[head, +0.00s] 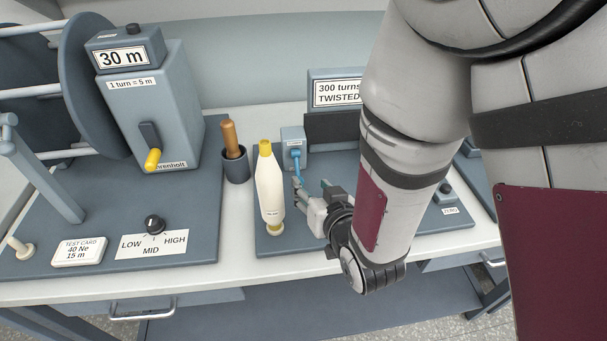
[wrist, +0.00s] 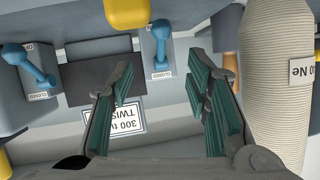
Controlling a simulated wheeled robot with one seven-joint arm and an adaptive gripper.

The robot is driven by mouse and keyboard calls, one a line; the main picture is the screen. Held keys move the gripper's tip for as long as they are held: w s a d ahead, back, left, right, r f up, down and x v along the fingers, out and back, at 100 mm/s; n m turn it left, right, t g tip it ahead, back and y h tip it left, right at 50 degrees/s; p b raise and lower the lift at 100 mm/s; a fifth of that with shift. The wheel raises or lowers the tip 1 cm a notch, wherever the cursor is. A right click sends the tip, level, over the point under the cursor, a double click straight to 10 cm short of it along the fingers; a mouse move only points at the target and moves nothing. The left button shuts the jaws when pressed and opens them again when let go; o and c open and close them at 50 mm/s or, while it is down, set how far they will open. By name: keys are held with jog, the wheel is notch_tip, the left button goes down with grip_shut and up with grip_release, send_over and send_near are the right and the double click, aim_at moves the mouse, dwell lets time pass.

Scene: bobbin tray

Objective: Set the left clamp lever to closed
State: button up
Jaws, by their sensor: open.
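The left clamp is a grey-blue block with a blue lever (head: 296,158), just right of the white yarn cone in the head view. In the upside-down wrist view, this lever (wrist: 160,45) is upper centre, beside a small CLOSED label (wrist: 161,75). I cannot tell for certain which setting it is at. The other clamp's blue lever (wrist: 38,66) is at the left of the wrist view and hidden behind my arm in the head view. My gripper (head: 311,189) is open and empty in front of the left clamp; its fingers (wrist: 160,75) show no contact with the lever.
The yarn cone (head: 269,190) stands close to my gripper's left. A cup (head: 236,166) holding a brown wooden handle is behind it. A dark panel and a "300 turns TWISTED" sign (head: 338,93) are behind the clamp. The reel machine (head: 160,115) fills the left.

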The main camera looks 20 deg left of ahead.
aim_at(299, 173)
jog(key=shift+b+x, duration=2.15)
jog(key=shift+b, duration=0.35)
jog(key=shift+x, duration=2.65)
jog(key=shift+f, duration=0.1)
grip_shut()
